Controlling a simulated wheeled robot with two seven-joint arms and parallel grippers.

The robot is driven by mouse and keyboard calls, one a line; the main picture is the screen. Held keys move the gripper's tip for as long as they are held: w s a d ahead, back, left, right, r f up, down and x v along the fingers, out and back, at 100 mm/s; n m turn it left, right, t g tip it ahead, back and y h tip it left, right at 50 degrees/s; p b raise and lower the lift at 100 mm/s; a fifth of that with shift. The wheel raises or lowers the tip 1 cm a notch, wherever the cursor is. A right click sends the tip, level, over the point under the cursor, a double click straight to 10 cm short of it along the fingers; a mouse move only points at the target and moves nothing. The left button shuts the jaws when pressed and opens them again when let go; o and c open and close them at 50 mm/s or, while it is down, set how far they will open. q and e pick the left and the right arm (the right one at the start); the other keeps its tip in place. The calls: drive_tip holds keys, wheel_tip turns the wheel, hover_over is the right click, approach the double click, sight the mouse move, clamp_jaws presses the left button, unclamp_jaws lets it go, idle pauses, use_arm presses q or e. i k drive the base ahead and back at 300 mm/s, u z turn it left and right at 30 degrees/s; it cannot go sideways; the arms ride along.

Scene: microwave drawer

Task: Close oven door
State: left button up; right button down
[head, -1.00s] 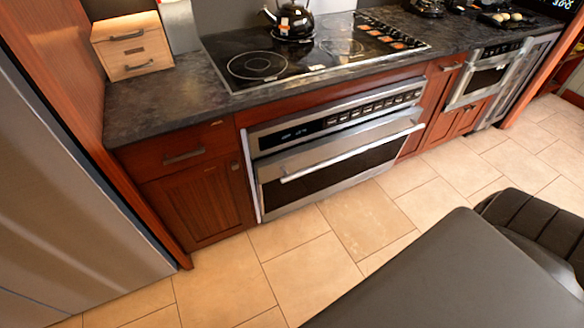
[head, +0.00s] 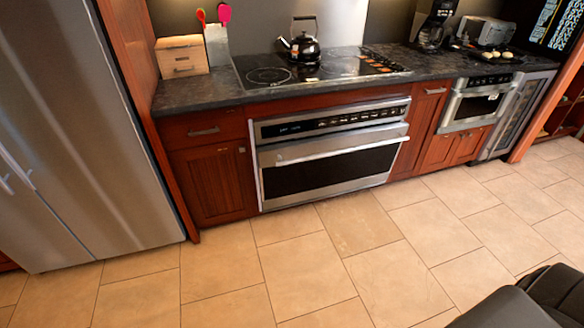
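The oven (head: 330,150) is a stainless steel built-in unit below the cooktop, with a black control panel across its top. Its door (head: 320,195) has a dark window and a long horizontal bar handle (head: 335,150). The door's upper edge seems to stand a little out from the panel, but I cannot tell for sure how far it is open. Neither of my grippers is in view.
A tall steel fridge (head: 85,140) stands at left. A kettle (head: 303,45) sits on the black cooktop (head: 275,75). A microwave drawer (head: 475,105) is at right. Dark furniture-like shapes (head: 510,308) fill the bottom right corner. The tiled floor (head: 300,270) before the oven is clear.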

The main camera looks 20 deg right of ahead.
sight(281, 185)
drive_tip(key=u, duration=0.7)
drive_tip(key=i, duration=1.3)
drive_tip(key=u, duration=0.05)
